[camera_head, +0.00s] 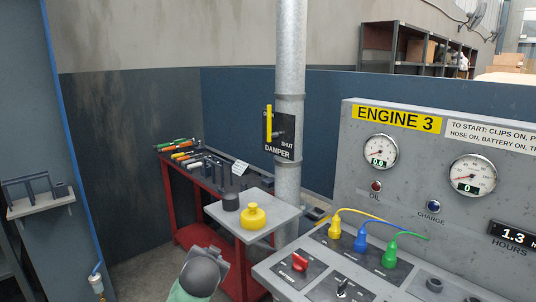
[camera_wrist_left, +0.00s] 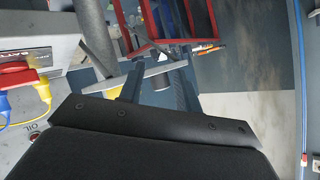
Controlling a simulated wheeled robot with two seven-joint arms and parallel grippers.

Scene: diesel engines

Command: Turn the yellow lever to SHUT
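The yellow lever (camera_head: 269,123) stands upright on the black DAMPER plate (camera_head: 281,147), which is fixed to a vertical metal pipe (camera_head: 290,50). SHUT is printed on the plate to the right of the lever; the lever does not point at it. I cannot make out the lever in the left wrist view. A grey rounded part low in the head view looks like my arm; no fingers show there. My right gripper is not in view.
The ENGINE 3 panel (camera_head: 400,190) with gauges and coloured plugs stands right of the pipe. A small grey shelf (camera_head: 270,228) with a yellow knobbed object (camera_head: 253,217) sits below the plate. A red tool bench (camera_head: 181,208) is behind it. Open air surrounds the lever's front.

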